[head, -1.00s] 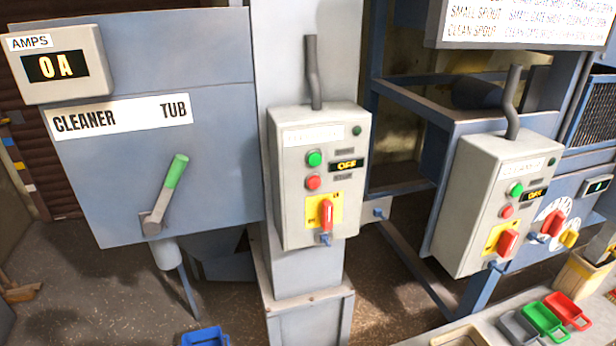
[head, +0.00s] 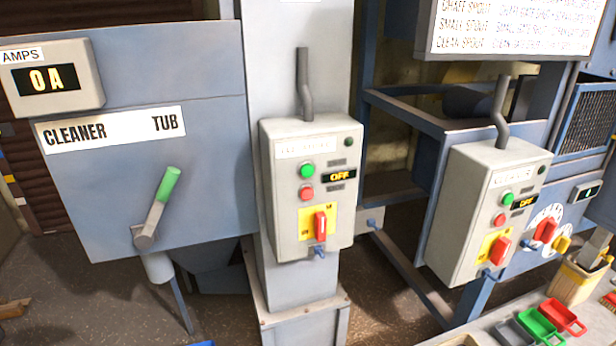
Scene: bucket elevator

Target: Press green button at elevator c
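A grey control box (head: 308,190) on the middle post has a green button (head: 307,171), a red button (head: 306,193), a display reading OFF (head: 339,176) and a red switch (head: 320,226) on a yellow plate. A second grey control box (head: 483,212) to the right has its own green button (head: 508,198), red button (head: 499,219), display reading OFF and red switch (head: 501,250). The small labels on both boxes are too blurred to read, so I cannot tell which belongs to elevator c. Neither of my grippers is in view.
A blue panel marked CLEANER TUB (head: 110,129), with a green-handled lever (head: 158,208) and an AMPS display (head: 52,78), stands at left. Red and green scoops (head: 562,317) lie on a bench at lower right. Floor shows between the machines.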

